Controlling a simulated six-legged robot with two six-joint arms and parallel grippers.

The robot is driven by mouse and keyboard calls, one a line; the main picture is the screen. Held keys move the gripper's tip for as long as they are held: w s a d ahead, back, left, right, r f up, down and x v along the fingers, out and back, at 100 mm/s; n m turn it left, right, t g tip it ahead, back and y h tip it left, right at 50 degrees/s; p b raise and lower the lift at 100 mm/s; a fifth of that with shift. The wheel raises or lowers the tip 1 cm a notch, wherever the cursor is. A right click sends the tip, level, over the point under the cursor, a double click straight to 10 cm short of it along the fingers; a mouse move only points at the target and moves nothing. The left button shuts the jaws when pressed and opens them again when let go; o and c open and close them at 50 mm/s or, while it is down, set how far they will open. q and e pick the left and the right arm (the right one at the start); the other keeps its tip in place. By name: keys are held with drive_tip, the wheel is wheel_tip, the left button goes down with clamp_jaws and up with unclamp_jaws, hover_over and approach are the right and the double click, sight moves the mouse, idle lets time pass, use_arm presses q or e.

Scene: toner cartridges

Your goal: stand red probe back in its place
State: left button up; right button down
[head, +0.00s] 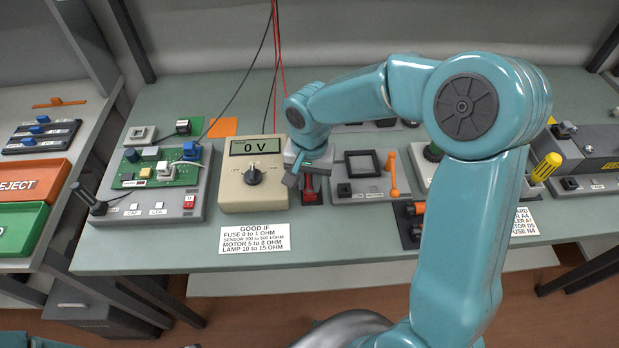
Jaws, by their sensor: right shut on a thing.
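My right gripper (303,174) points down just right of the yellow-beige meter (238,195). It is shut on the red probe (311,184), which shows only as a small red part under the jaws. A dark block with a red edge (313,198) sits directly below it on the table. The jaws and wrist hide most of the probe, so I cannot tell whether its tip is in the block. The meter reads 0 V. My left gripper is out of view.
A circuit board on a grey fixture (130,210) stands left of the meter. A grey fixture with a black frame and orange lever (370,192) stands close on the right. A printed card (252,238) lies in front. Red and black cables hang behind the meter.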

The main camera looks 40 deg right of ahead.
drive_tip(key=shift+f, duration=0.2)
drive_tip(key=c, duration=0.9)
unclamp_jaws()
wheel_tip(320, 180, up, 16)
drive_tip(key=shift+r+p, duration=0.15)
drive_tip(key=shift+p, duration=0.2)
